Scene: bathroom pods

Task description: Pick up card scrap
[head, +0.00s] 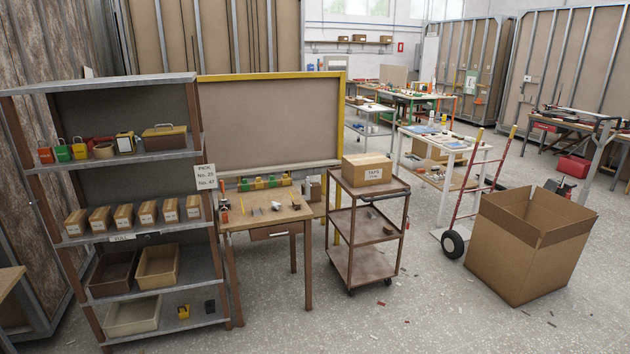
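Small flat scraps lie scattered on the grey speckled floor. More small pieces lie near the large cardboard box. They are too small to tell which are card. A large open cardboard box (513,262) stands on the floor at the right; its inside bottom is hidden. Neither of my grippers shows in the head view.
A grey shelf unit (150,240) with bins and small boxes stands at the left, beside a wooden table (265,218). A trolley (366,265) carries a box labelled TAPE (367,170). A red hand truck (478,205) leans behind the large box. The front middle floor is mostly clear.

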